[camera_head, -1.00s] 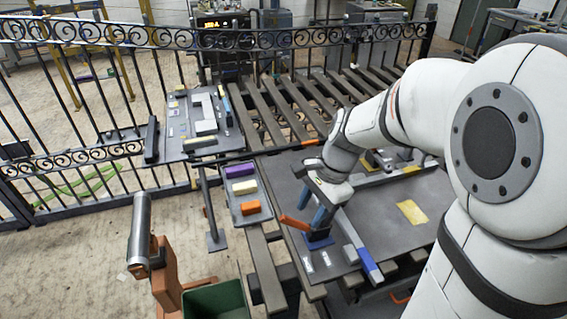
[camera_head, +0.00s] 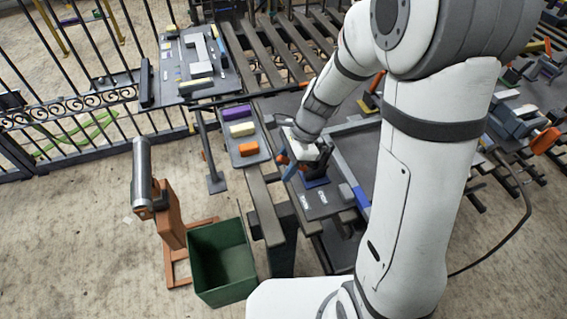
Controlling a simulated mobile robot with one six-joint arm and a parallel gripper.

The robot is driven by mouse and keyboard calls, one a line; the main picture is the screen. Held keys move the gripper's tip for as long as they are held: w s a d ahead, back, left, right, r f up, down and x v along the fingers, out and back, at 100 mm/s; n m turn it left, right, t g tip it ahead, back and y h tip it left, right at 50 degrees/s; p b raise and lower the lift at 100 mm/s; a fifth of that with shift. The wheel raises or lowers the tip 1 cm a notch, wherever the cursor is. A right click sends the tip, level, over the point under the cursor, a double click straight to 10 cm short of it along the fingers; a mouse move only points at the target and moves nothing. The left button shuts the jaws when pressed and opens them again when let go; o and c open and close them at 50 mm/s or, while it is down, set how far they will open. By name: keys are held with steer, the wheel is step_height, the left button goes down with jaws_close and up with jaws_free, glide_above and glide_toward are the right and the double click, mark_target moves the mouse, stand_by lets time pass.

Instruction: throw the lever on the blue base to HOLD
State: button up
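The blue base (camera_head: 316,181) sits on the dark work table near its left edge, right of my gripper. An orange lever handle (camera_head: 282,159) shows at the left side of my gripper, partly covered by it. My gripper (camera_head: 293,174) points down at the lever, close to or touching it. Its fingers are small and partly hidden, so I cannot tell whether they are shut on the handle. Small white labels (camera_head: 322,197) lie in front of the base, too small to read.
A tray (camera_head: 238,160) with purple, yellow and orange blocks stands left of the gripper. A green bin (camera_head: 222,262) and a grey cylinder on an orange stand (camera_head: 142,175) are on the floor. An iron fence (camera_head: 75,100) runs behind. My arm covers much of the table.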

steer(key=shift+c, duration=0.2)
jaws_close()
stand_by(0.3)
